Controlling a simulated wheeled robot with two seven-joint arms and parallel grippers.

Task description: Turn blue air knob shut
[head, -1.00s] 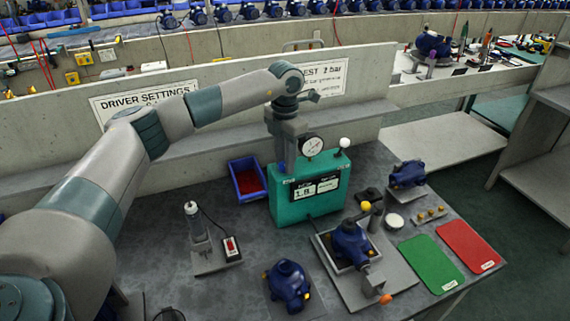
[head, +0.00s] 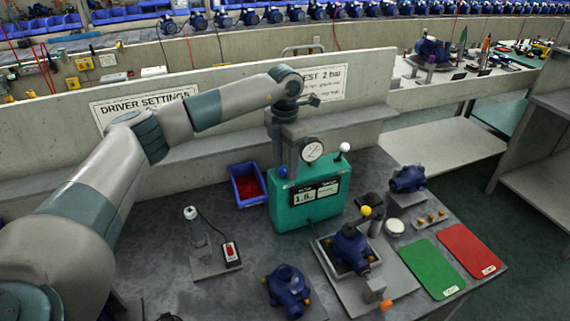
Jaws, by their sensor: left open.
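The green test box (head: 309,205) stands on the grey table, with a round white pressure gauge (head: 312,150) on top and a small display on its front. A small bit of blue, seemingly the blue air knob (head: 282,172), shows at the box's top left edge. My left gripper (head: 287,164) points down over that corner, beside the gauge. It is open; its fingers are small and dark, and I cannot tell whether they are around the knob or touch it. Most of the knob is hidden. My right gripper is not in view.
A blue bin with red contents (head: 247,184) stands left of the box. A white-topped lever (head: 343,150) rises at its right. Blue pumps (head: 288,287) stand in front and right. A green mat (head: 432,268) and red mat (head: 468,250) lie at right.

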